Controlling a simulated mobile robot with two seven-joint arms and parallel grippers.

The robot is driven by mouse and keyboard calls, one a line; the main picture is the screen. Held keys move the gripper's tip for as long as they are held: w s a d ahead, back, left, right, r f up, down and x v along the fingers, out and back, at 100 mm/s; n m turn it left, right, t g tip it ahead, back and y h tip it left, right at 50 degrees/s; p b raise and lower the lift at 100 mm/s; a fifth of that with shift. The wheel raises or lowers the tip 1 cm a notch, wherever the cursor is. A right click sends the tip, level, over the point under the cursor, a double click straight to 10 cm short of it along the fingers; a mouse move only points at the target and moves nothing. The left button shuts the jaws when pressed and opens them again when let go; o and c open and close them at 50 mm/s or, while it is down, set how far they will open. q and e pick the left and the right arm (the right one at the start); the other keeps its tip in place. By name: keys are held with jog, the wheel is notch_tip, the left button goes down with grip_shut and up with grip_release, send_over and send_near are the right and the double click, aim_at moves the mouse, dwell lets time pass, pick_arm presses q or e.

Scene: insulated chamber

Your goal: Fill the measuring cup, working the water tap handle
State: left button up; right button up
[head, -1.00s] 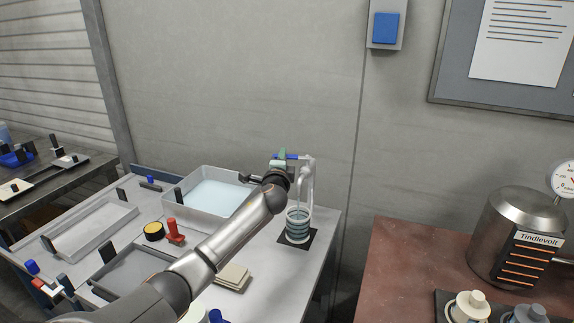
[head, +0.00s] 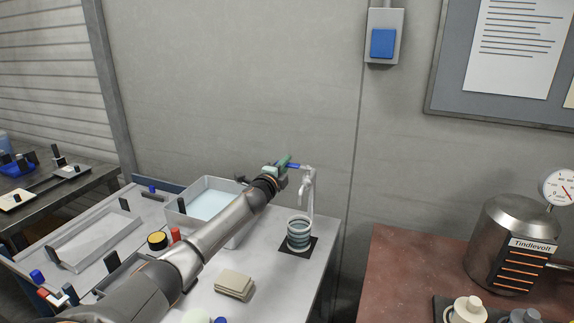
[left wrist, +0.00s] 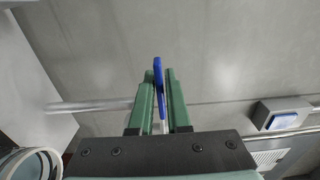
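The tap (head: 308,188) is pale and slim, with a blue handle (head: 294,165), and stands at the table's back right. My left gripper (head: 284,163) has its green fingers on the handle's left part. In the left wrist view the blue handle (left wrist: 158,80) runs between the two close-set fingers, which look shut on it. The measuring cup (head: 299,233) is upright under the spout, with bluish bands. Its rim shows at the lower left of the left wrist view (left wrist: 36,160). I cannot tell how full it is or whether water runs. My right gripper is not in view.
The cup stands on a dark square mat (head: 297,251). A basin of pale liquid (head: 205,200) lies left of the tap, partly behind my arm. A stack of beige pads (head: 234,284) lies in front. A red-brown table (head: 400,265) with a metal vessel (head: 515,240) stands right, across a gap.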

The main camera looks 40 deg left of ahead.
pick_arm(q)
jog(key=o, duration=0.3)
jog(key=shift+o, duration=0.2)
jog(key=v, duration=1.2)
jog(key=shift+s+b, duration=0.2)
jog(key=shift+b, duration=0.2)
jog(key=shift+d, duration=0.2)
